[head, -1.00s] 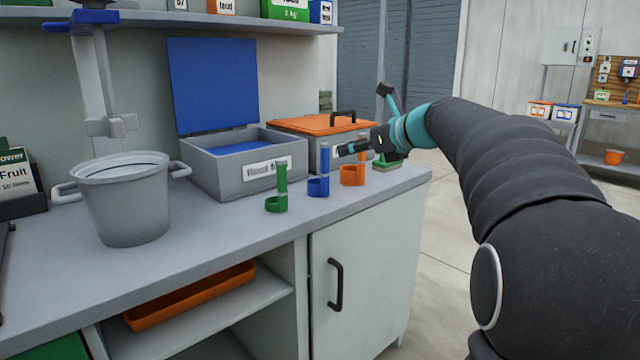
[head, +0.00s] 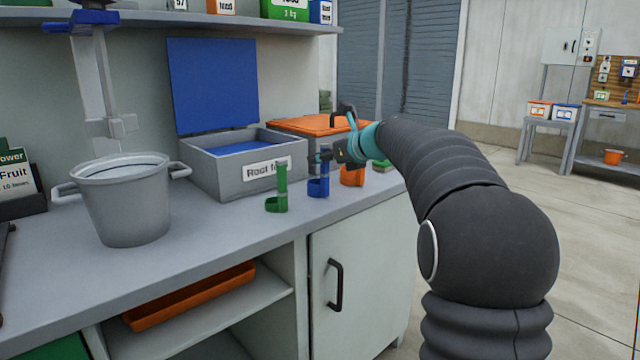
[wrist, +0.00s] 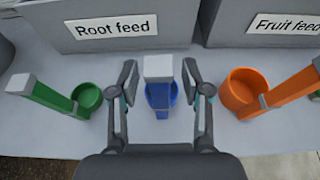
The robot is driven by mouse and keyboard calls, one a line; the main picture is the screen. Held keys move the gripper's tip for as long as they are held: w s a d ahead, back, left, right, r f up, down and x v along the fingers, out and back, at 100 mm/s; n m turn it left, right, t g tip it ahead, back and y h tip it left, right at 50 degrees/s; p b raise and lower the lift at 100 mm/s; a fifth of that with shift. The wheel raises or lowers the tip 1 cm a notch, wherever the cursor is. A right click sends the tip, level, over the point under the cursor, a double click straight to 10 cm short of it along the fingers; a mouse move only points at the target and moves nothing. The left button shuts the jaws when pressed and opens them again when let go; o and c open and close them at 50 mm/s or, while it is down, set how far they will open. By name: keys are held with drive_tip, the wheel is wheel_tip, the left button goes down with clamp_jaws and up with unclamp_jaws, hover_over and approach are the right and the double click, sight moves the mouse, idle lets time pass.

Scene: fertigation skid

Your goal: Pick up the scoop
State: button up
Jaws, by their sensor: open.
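Three scoops stand upright on the grey counter: a green scoop (head: 277,203), a blue scoop (head: 318,188) and an orange scoop (head: 352,177). My gripper (head: 320,156) is at the top of the blue scoop's handle. In the wrist view my gripper (wrist: 160,80) is open, with one finger on each side of the blue scoop (wrist: 161,98) and its pale handle top. A gap shows on both sides, so the fingers look apart from it. The green scoop (wrist: 88,96) is to the left and the orange scoop (wrist: 238,90) to the right, outside the fingers.
Behind the scoops are an open grey Root feed box (head: 215,178) with a blue lid and a Fruit feed box (head: 300,124) with an orange lid. A grey bucket (head: 128,205) stands left. The counter front (head: 225,222) is clear.

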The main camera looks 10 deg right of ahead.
drive_tip(key=shift+w, duration=0.15)
clamp_jaws()
wheel_tip(320, 180, up, 4)
drive_tip(key=shift+a+r+p, duration=0.1)
drive_tip(key=shift+p, duration=0.65)
drive_tip(key=s+d+r, duration=0.6)
drive_tip(key=d, duration=0.3)
drive_tip(key=shift+s+d+r, duration=0.25)
drive_tip(key=shift+d+r, duration=0.1)
drive_tip(key=shift+d, duration=0.05)
